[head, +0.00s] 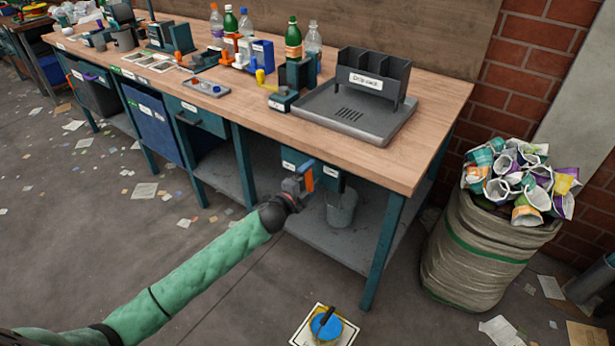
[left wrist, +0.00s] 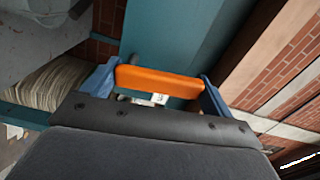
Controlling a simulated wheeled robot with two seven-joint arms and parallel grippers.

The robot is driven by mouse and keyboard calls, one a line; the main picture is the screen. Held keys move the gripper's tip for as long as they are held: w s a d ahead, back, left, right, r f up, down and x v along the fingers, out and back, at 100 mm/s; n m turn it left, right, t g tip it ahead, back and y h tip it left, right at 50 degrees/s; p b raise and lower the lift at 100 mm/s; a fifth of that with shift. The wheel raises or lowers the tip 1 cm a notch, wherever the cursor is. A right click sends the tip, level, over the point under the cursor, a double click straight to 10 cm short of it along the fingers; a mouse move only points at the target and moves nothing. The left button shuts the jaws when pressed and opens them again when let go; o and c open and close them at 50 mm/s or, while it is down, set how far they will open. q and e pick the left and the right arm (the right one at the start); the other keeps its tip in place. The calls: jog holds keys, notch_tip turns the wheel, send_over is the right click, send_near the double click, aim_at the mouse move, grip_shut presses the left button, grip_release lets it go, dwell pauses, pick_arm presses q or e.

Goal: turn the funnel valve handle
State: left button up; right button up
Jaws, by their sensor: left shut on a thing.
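An orange handle (head: 309,178) sits at a teal box (head: 327,176) mounted below the table's front edge. My left gripper (head: 299,184) reaches it from the front, and its jaws are shut on it. In the left wrist view, the orange bar (left wrist: 160,82) spans between the two blue fingers, with a teal surface behind it. The funnel itself I cannot make out; the tabletop hides what lies above the box. My right gripper is not in view.
A metal bucket (head: 341,208) stands on the lower shelf below the box. A teal table leg (head: 383,250) is to the right. On the tabletop (head: 440,100) are a grey drip tray (head: 350,125) and bottles. A full sack (head: 480,250) stands at right.

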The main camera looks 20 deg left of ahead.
pick_arm(q)
jog(key=shift+s+d+m, duration=0.1)
jog(key=shift+d+m, duration=0.2)
jog(key=shift+m, duration=0.5)
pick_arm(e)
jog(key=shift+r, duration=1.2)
pick_arm(q)
jog(key=o, duration=1.2)
jog(key=shift+s+a+f, duration=0.1)
jog(key=shift+s+a, duration=0.05)
jog(key=shift+s, duration=0.15)
jog(key=v, duration=0.7)
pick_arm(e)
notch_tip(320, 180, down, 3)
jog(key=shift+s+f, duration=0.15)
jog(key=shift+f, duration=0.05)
pick_arm(q)
jog(key=shift+s, duration=0.1)
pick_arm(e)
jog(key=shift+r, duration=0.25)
